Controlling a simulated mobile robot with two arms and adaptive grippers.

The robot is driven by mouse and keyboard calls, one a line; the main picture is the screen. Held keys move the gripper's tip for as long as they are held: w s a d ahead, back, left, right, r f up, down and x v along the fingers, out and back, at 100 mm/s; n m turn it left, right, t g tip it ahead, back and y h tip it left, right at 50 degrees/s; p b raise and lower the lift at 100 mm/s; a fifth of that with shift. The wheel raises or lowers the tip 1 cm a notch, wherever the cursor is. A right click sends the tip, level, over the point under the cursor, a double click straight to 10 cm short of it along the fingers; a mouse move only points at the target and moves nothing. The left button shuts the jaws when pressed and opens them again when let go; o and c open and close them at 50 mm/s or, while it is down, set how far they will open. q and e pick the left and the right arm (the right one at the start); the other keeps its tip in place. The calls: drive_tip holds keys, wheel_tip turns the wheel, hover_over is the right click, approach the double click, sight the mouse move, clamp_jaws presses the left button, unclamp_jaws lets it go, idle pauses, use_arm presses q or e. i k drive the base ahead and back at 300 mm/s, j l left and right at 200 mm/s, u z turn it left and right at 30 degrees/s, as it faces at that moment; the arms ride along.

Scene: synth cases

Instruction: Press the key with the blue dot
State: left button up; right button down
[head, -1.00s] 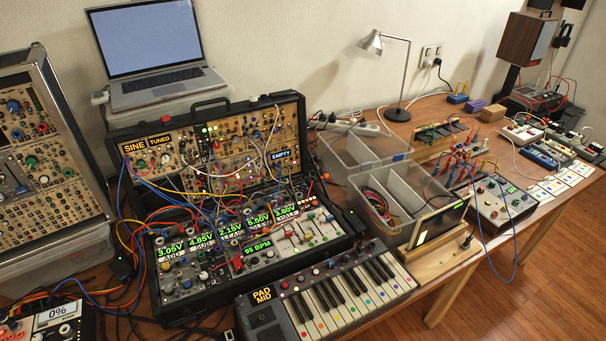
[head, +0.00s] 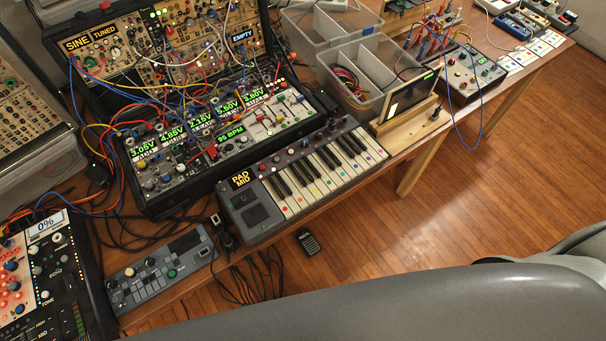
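The small keyboard (head: 305,180) lies tilted across the picture near the table's front edge, with a "PAD MID" display at its left end. Its white keys carry small coloured dots near their front ends. Neither of my grippers is in view. Large grey parts of my own body (head: 430,305) fill the bottom right, apart from the keyboard in the picture.
A modular synth case (head: 215,150) with many patch cables stands behind the keyboard. A small screen on a wooden stand (head: 405,118) is close to its right end. A grey controller (head: 160,272) lies at front left. A black pedal (head: 308,242) is on the wooden floor.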

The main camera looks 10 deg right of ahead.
sight(351, 162)
drive_tip(key=z, duration=0.9)
